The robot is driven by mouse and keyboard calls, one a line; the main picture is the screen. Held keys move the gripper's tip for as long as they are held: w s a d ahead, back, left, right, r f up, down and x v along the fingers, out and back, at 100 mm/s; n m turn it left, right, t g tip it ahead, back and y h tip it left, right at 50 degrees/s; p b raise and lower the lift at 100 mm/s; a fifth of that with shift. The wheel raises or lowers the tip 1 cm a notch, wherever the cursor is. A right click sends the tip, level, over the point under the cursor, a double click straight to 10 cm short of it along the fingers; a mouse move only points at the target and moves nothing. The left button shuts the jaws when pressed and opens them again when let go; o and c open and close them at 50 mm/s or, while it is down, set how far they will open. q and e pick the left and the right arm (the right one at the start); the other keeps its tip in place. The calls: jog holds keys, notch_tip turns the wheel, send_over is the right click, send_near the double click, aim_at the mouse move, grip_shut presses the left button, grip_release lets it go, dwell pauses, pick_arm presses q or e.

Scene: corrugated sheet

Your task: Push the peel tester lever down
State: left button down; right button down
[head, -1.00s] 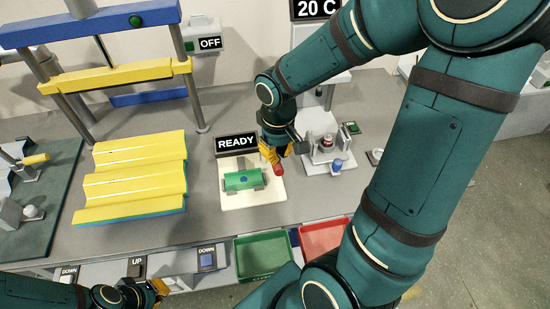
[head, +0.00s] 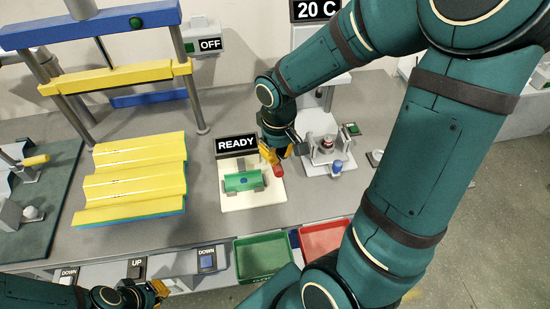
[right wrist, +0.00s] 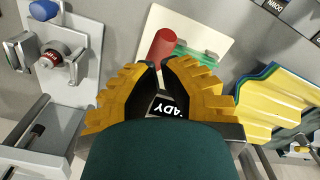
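The peel tester is a pale plate (head: 240,203) with a green part (head: 243,181) on it and a READY sign (head: 236,144) behind. Its red lever handle (head: 279,171) sticks out at the right side. My right gripper (head: 272,157) is at the lever, pointing down. In the right wrist view the red handle (right wrist: 163,47) lies right at the fingertips (right wrist: 160,66). The tips are close together, with a narrow gap behind them; whether they grip the handle is unclear. My left gripper (head: 160,290) is low at the bench's front edge, its fingers partly hidden.
A device with a blue knob (head: 337,166) stands right of the tester. A yellow corrugated sheet (head: 137,168) lies to the left, under a press frame. Green (head: 264,257) and red (head: 322,238) trays sit at the front edge, by UP and DOWN switches.

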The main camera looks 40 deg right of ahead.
aim_at(277, 166)
jog(key=shift+f+b, duration=1.25)
jog(key=shift+f, duration=0.2)
jog(key=shift+f+b, duration=2.1)
jog(key=shift+f, duration=0.45)
jog(key=shift+f+b, duration=0.5)
jog(key=shift+f, duration=0.4)
jog(key=shift+r+p, duration=2.7)
jog(key=shift+r, duration=0.55)
jog(key=shift+r+p, duration=1.3)
jog(key=shift+r, duration=0.25)
jog(key=shift+r+p, duration=1.05)
jog(key=shift+r, duration=0.25)
jog(key=shift+f, duration=0.1)
